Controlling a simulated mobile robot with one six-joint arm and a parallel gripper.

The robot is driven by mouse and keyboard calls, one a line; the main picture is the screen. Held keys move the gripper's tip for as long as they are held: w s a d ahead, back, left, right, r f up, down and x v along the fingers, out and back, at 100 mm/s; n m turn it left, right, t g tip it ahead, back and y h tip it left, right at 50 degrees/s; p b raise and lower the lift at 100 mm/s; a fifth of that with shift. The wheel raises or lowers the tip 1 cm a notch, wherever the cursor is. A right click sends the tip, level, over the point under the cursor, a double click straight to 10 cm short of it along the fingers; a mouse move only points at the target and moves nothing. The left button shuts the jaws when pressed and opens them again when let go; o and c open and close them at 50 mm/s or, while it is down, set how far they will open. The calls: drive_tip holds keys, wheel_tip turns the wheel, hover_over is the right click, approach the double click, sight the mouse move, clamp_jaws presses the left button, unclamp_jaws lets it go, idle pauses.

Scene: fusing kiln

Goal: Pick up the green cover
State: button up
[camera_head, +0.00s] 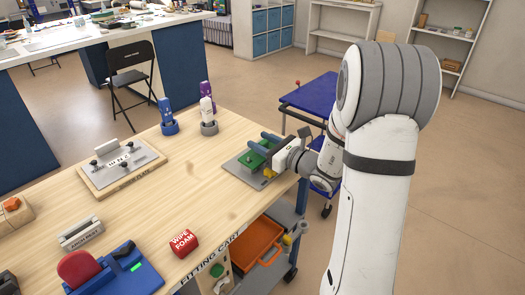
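The green cover (251,160) is a small green piece on a grey plate (237,168) near the right end of the wooden cart top. My gripper (262,142) reaches in from the right, its blue-grey fingers stretched over the plate. The fingers are apart from each other, with some green showing between and beside them. Part of the cover is hidden by the fingers and the gripper body. I cannot tell whether the fingers touch the cover. A small yellow part (269,172) shows just below the gripper.
Left of the plate stand a blue holder (169,128) and a grey holder (209,128) with upright tools. A metal plate on a wooden board (122,166), a red wipe foam block (183,242) and a blue fixture (130,275) lie further left and nearer. A blue trolley (313,97) stands behind.

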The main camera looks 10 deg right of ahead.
sight(263, 142)
drive_tip(key=c, duration=0.7)
wheel_tip(263, 142, up, 10)
drive_tip(key=shift+r+p, duration=0.1)
drive_tip(key=shift+p, duration=0.75)
drive_tip(key=shift+c, duration=0.2)
